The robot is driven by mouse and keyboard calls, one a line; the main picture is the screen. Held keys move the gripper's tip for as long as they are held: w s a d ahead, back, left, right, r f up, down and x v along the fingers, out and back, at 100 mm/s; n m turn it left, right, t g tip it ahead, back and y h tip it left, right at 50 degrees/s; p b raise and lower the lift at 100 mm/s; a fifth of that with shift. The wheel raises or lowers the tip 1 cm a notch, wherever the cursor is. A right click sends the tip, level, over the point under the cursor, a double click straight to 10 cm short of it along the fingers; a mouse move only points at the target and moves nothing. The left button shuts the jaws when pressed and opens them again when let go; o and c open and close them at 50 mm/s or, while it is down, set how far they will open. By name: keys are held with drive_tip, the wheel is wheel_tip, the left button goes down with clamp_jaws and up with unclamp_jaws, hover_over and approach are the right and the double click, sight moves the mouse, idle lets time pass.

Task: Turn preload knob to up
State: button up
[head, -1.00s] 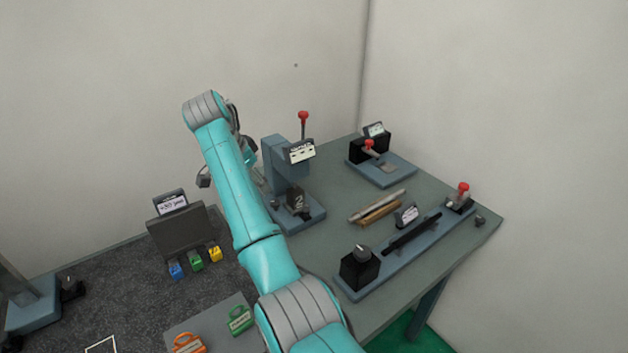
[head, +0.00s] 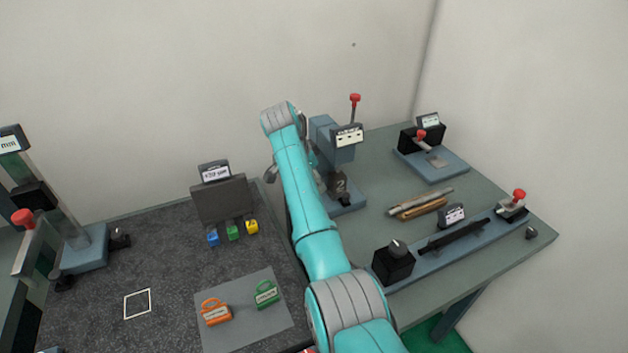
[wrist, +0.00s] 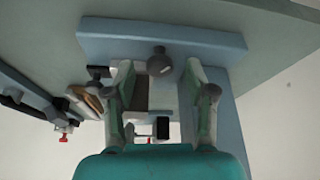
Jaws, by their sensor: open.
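My gripper (wrist: 158,70) shows in the wrist view with its two fingers apart and nothing held. A dark round knob (wrist: 160,63) shows between the fingertips, in front of a blue-grey plate (wrist: 110,36). I cannot tell whether a finger touches it. In the head view, my arm mostly hides the gripper, beside a blue-grey press-like fixture (head: 333,140) with a red-topped lever and a block marked 2. A small dark knob (head: 344,200) shows low on this fixture. No readable label tells which knob is the preload knob, and its setting cannot be read.
A black box with a round knob (head: 397,248) stands at the near end of a rail fixture (head: 450,245). Rods (head: 420,204) lie behind it. A lever fixture (head: 432,160) stands at the back right. Green and orange tagged padlock-like pieces lie on a grey mat (head: 250,325).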

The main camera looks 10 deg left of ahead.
drive_tip(key=shift+d+f, duration=0.1)
drive_tip(key=shift+f, duration=0.1)
clamp_jaws()
idle(0.3)
drive_tip(key=shift+n, duration=0.7)
drive_tip(key=shift+d+n+t+y, duration=0.1)
drive_tip(key=shift+n+t+y, duration=0.3)
drive_tip(key=shift+n, duration=0.7)
drive_tip(key=shift+d+n+t+y, duration=0.1)
drive_tip(key=shift+n+t+y, duration=0.1)
drive_tip(key=shift+n+y, duration=0.65)
drive_tip(key=shift+n+h, duration=0.25)
drive_tip(key=shift+n, duration=0.2)
